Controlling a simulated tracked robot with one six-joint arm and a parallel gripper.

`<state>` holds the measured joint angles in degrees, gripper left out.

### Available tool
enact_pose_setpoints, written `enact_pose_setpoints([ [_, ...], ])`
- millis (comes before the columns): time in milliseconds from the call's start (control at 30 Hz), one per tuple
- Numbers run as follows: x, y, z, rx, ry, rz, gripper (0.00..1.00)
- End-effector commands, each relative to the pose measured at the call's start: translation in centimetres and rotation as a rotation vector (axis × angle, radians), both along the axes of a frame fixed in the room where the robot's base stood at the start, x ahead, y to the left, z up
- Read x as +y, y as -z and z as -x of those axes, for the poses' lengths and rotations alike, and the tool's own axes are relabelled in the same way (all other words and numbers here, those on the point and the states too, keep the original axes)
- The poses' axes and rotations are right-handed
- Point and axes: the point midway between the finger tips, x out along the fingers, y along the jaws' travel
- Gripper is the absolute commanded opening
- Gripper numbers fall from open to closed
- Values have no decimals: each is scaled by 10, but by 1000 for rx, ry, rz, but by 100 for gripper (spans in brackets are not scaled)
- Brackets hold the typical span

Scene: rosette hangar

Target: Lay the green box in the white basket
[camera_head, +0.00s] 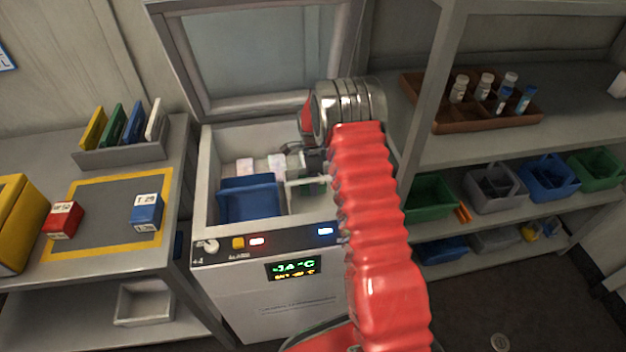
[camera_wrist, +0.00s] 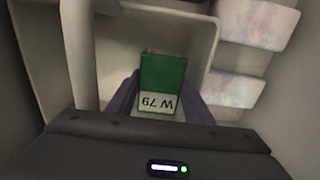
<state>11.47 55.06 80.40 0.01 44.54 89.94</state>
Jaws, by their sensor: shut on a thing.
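The green box (camera_wrist: 163,72) has a white label band reading "W 79", upside down in the wrist view. My gripper (camera_wrist: 160,108) is shut on it, one finger on each side. The white basket (camera_wrist: 82,45) shows below and around the box in the wrist view. I cannot tell whether the box touches its floor. In the head view my gripper (camera_head: 308,160) is down inside the open chest freezer (camera_head: 207,185). The white basket's rim (camera_head: 308,182) shows there beside the blue basket (camera_head: 250,200); my arm hides much of it.
Frosty pale packs (camera_wrist: 240,88) lie beside the white basket. The freezer lid (camera_head: 255,55) stands open behind. A table at left holds a red box (camera_head: 64,219) and a blue box (camera_head: 146,212). Shelves at right hold a brown tray (camera_head: 440,112) and several bins.

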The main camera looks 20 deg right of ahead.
Motion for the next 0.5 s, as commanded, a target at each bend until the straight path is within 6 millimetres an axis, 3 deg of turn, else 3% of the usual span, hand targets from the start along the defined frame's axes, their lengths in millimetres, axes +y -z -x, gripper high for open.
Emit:
enact_pose_setpoints([
  [167,0,0,0,-1,0,0,21],
  [200,0,0,0,-1,0,0,49],
  [500,0,0,0,0,0,0,68],
])
